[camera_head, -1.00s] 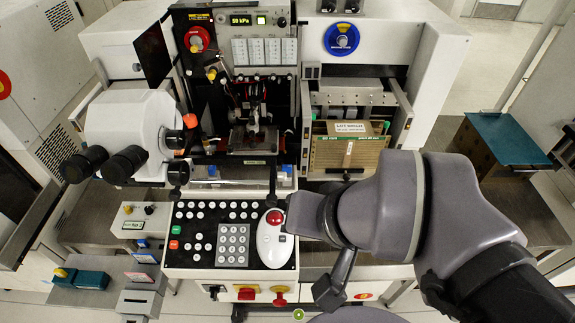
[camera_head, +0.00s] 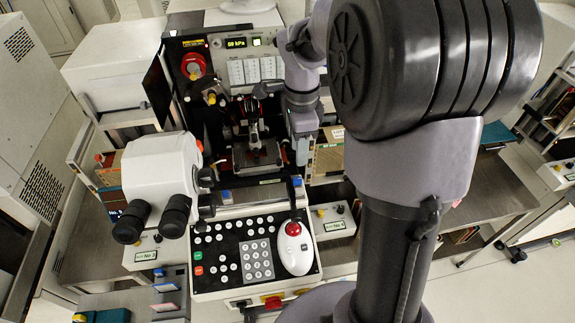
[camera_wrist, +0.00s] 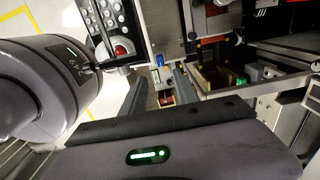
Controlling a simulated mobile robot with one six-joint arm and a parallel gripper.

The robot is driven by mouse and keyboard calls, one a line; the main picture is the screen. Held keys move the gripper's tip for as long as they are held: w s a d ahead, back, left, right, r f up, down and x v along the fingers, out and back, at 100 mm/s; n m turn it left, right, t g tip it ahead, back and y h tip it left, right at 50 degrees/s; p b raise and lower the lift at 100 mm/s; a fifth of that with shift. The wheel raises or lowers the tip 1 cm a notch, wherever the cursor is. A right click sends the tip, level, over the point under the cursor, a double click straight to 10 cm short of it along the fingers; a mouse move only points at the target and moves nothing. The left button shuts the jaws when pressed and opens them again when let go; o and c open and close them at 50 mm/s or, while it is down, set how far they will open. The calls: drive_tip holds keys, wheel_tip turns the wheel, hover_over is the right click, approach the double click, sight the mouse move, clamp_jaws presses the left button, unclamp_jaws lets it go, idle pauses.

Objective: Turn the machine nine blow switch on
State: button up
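In the head view a small white switch box (camera_head: 333,220) with a yellow knob, a black switch and a green-edged label stands right of the button panel. A similar box (camera_head: 150,252) stands at the left. I cannot read a nine on either label, so I cannot tell which carries the blow switch. My gripper (camera_head: 302,154) hangs in front of the machine, above and left of the right box. In the wrist view my gripper (camera_wrist: 160,72) is open, its two fingers apart, with nothing held. Small blue, yellow and red parts show beyond the gap, too small to identify.
The button panel (camera_head: 250,262) with a white mouse-like control (camera_head: 295,247) and red ball lies below. The microscope (camera_head: 160,175) stands left. A pressure display (camera_head: 236,43) is on the machine. My arm hides much of the right side. A bench (camera_head: 490,180) lies right.

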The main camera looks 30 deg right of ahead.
sight(297, 179)
wheel_tip(297, 179, down, 10)
drive_tip(key=b, duration=0.3)
drive_tip(key=shift+f, duration=0.25)
drive_tip(key=shift+c, duration=0.3)
clamp_jaws()
